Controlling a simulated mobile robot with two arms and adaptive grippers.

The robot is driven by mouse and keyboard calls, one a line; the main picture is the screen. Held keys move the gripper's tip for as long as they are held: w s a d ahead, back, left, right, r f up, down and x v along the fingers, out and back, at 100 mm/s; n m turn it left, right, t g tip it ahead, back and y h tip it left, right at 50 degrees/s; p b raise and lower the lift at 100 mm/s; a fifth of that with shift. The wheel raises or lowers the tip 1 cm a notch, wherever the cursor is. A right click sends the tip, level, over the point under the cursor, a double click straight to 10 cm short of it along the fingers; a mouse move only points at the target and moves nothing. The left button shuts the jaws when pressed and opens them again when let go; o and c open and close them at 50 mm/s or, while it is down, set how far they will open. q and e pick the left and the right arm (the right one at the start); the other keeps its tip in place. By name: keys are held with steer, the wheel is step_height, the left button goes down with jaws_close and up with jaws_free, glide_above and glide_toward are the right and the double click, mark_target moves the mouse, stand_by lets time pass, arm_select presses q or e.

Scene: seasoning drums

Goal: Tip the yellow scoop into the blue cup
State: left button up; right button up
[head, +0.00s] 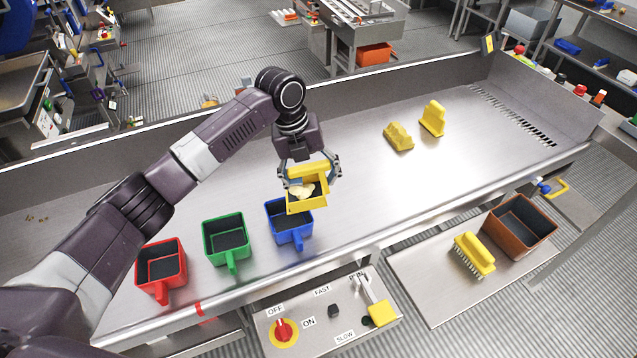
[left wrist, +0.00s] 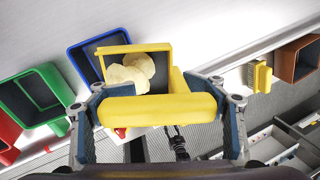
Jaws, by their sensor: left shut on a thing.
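My left gripper (head: 312,175) is shut on the yellow scoop (head: 308,203) by its thick handle. The scoop is held above the counter, just over the far part of the blue cup (head: 290,234), and covers some of it. In the left wrist view the scoop (left wrist: 165,108) holds a few pale, chip-like pieces (left wrist: 132,74), and its open box overlaps the blue cup (left wrist: 84,62). Whether scoop and cup touch, I cannot tell. The blue cup stands on the counter; its visible inside looks dark and empty. My right gripper is not in view.
A green cup (head: 226,238) and a red cup (head: 161,270) stand left of the blue cup. A control panel (head: 327,315) sits below the front edge. A brown bin (head: 520,227) stands at right.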

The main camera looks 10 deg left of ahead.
mark_target(287, 170)
arm_select(q)
steer(key=a+h+b, duration=0.1)
steer(key=b, duration=0.1)
steer(key=a+r+t+h+b, duration=0.1)
steer(key=h+b, duration=0.1)
steer(key=s+a+h+b, duration=0.1)
steer(key=h+b, duration=0.1)
steer(key=shift+a+r+t, duration=0.15)
steer(key=shift+r+t, duration=0.15)
steer(key=shift+a+r+h+b, duration=0.3)
steer(key=shift+a+h+b, duration=0.05)
steer(key=shift+h+b, duration=0.4)
steer(key=shift+s+a+r, duration=0.1)
steer(key=shift+r, duration=0.15)
